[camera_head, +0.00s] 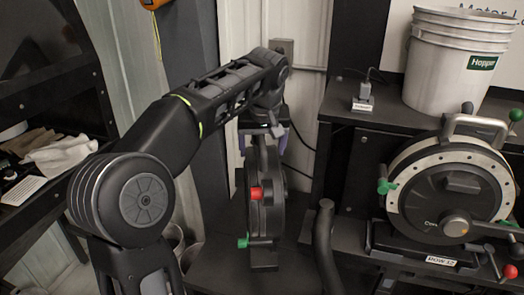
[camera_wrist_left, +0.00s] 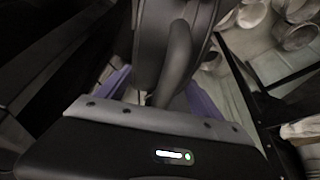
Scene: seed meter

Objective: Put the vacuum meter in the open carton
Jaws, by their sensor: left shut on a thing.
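A black disc-shaped meter (camera_head: 265,205) with a red knob and a green knob hangs or stands upright, nearly edge-on, at the middle of the head view. My left gripper (camera_head: 263,135) is at its top, with purple fingers on either side. In the left wrist view, the fingers of my left gripper (camera_wrist_left: 160,95) straddle the black handle of the meter (camera_wrist_left: 178,55), shut on it. I cannot tell if the meter's foot touches the dark surface below. I cannot make out an open carton. My right gripper is not in view.
A second meter (camera_head: 400,200) with a pale dotted ring sits on the bench at right, labelled ROW 12. A white Hopper bucket (camera_head: 455,65) stands behind it. A black curved tube (camera_head: 326,235) rises close right of the held meter. A dark shelf with cloths (camera_head: 65,155) is at left.

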